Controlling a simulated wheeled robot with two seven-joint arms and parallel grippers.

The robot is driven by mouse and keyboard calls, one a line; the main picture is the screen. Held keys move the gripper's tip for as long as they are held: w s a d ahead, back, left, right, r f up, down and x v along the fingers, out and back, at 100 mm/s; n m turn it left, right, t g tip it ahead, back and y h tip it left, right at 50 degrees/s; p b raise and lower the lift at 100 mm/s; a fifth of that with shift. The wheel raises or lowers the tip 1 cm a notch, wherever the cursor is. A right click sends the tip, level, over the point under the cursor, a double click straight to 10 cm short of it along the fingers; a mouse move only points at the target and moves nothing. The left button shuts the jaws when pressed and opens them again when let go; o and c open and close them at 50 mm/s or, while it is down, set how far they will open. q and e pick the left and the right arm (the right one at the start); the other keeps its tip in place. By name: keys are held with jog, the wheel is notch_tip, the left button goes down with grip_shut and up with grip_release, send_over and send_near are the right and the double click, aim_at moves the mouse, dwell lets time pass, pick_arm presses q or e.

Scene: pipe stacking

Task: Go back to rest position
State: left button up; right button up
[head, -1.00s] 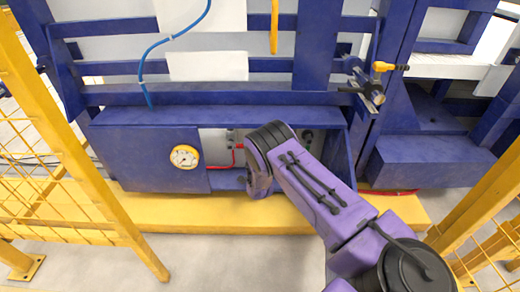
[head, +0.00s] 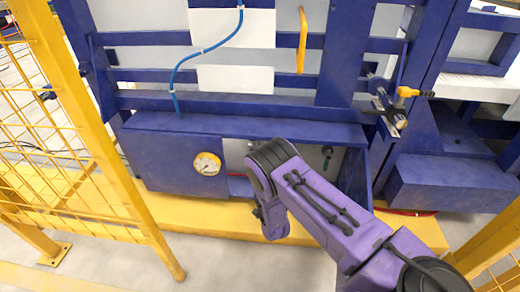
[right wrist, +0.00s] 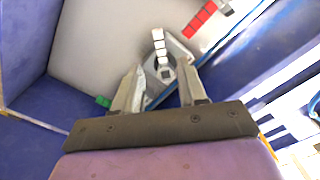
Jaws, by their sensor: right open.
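My right arm, purple with dark joints, comes in from the lower right in the head view. Its wrist end is in front of the open lower compartment of a blue machine (head: 240,124). The fingers cannot be made out there. In the right wrist view my right gripper (right wrist: 160,82) is open, its two grey fingers apart. Past the fingertips is a grey panel (right wrist: 115,40) with a white-and-grey fitting (right wrist: 163,55). The fitting shows between the fingers, and I cannot tell how far off it is. My left gripper is not in view.
A round gauge (head: 207,164) sits on the machine's front, left of the opening. A yellow mesh fence (head: 100,140) stands at left, and a yellow post (head: 492,238) at right. A yellow base strip (head: 190,210) runs along the floor. Red blocks (right wrist: 200,19) show in the wrist view.

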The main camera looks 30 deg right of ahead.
jog(key=s+a+f+n+g+y, duration=0.2)
jog(key=s+f+n, duration=0.1)
jog(key=s+f, duration=0.3)
jog(key=s+a+f+n+g+y, duration=0.2)
jog(key=s+f+n+g+y, duration=0.15)
jog(key=s, duration=0.45)
jog(key=s+a+n+g+y, duration=0.1)
jog(key=s+a+g, duration=0.25)
jog(key=s, duration=0.65)
jog(key=s+a+n+g+y, duration=0.2)
jog(key=s+a, duration=0.3)
jog(key=s, duration=0.5)
notch_tip(320, 180, up, 32)
jog(key=p, duration=3.2)
jog(key=shift+w+d+p, duration=0.3)
jog(key=shift+d, duration=0.15)
jog(key=shift+f, duration=0.2)
